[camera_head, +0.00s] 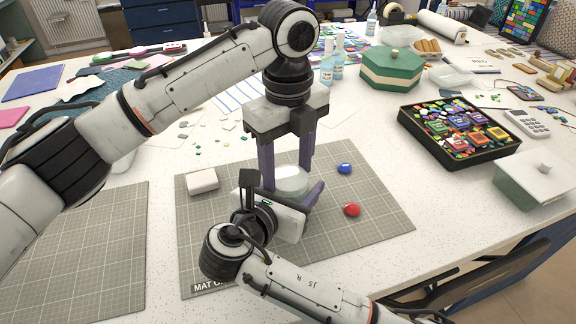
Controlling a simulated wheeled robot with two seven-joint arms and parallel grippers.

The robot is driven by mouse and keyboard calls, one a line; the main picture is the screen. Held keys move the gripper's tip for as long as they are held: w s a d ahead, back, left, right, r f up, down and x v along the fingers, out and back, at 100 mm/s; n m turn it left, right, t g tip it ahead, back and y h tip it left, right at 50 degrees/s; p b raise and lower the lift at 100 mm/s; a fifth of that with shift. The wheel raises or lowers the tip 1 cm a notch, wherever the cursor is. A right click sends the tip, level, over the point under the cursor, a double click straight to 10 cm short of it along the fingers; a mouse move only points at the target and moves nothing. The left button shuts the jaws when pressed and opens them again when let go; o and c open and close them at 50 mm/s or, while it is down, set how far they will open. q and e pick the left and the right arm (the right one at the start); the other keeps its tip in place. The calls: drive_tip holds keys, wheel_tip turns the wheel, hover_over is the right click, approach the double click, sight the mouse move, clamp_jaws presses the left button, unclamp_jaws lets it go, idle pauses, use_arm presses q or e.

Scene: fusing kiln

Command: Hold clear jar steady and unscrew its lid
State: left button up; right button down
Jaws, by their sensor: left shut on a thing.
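The clear jar (291,191) stands on the grey cutting mat, with a pale round lid (291,175) on top. My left gripper (287,178) points straight down over it, its two purple fingers on either side of the lid and shut on it. My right gripper (298,196) comes in low from the front. One purple finger shows at the jar's right side; its other finger and the jar's lower front are hidden behind the gripper's body, so I cannot tell whether it grips the jar.
On the cutting mat (370,225) lie a white block (202,181), a blue piece (344,168) and a red piece (352,209). A black tray (489,157) of coloured pieces and a lidded pale box (538,183) stand right. The mat's right front is clear.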

use_arm(q)
drive_tip(key=shift+s+d, duration=0.25)
drive_tip(key=shift+d, duration=0.15)
drive_tip(key=o, duration=1.1)
drive_tip(key=shift+o, duration=0.3)
drive_tip(key=shift+a, duration=0.1)
drive_tip(key=shift+a, duration=0.1)
